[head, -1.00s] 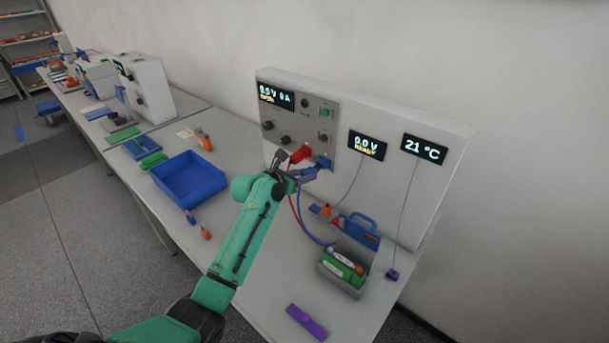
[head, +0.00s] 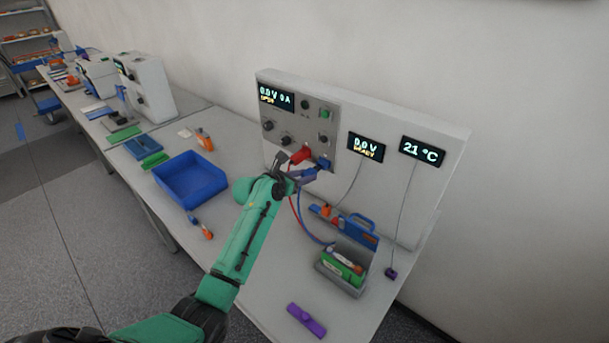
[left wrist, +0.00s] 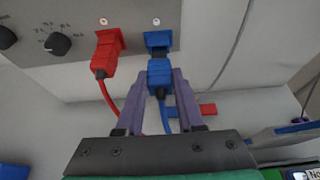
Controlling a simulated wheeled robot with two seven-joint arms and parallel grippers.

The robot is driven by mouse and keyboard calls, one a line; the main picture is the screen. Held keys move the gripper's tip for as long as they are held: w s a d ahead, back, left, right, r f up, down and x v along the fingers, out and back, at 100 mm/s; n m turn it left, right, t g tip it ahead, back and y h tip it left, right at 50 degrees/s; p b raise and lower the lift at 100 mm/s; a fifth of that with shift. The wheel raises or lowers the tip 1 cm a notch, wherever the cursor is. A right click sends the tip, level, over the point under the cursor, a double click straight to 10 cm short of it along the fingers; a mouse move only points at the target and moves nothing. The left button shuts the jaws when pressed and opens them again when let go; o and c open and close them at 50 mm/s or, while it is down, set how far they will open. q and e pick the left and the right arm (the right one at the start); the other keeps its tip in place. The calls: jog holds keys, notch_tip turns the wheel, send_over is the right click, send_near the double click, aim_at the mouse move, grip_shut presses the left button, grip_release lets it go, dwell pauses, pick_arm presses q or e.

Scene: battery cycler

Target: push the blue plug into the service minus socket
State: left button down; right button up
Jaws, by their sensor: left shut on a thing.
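The blue plug (left wrist: 159,80) is between the purple fingers of my left gripper (left wrist: 160,74), which is shut on it. The blue socket (left wrist: 157,39) on the grey panel is straight ahead of the plug and in line with it. The plug's front is at or very near the socket mouth; I cannot tell how deep it sits. A blue cable trails from the plug. In the head view my left gripper (head: 302,175) is at the lower edge of the panel, just below the blue socket (head: 323,163). My right gripper is not in view.
A red plug (left wrist: 103,62) with a red cable sits in the socket just left of the blue one. Below stand a grey box with batteries (head: 340,272) and a blue carrier (head: 357,229). A blue bin (head: 190,180) and a purple object (head: 306,320) are on the table.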

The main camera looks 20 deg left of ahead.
aim_at(310, 171)
pick_arm(q)
jog(key=shift+w+d, duration=0.25)
jog(key=shift+w, duration=0.5)
dwell(1.0)
dwell(0.4)
jog(key=shift+p, duration=0.7)
jog(key=shift+w+d, duration=0.25)
jog(key=shift+w, duration=0.45)
jog(key=shift+c, duration=2.2)
grip_release()
jog(key=shift+s, duration=0.1)
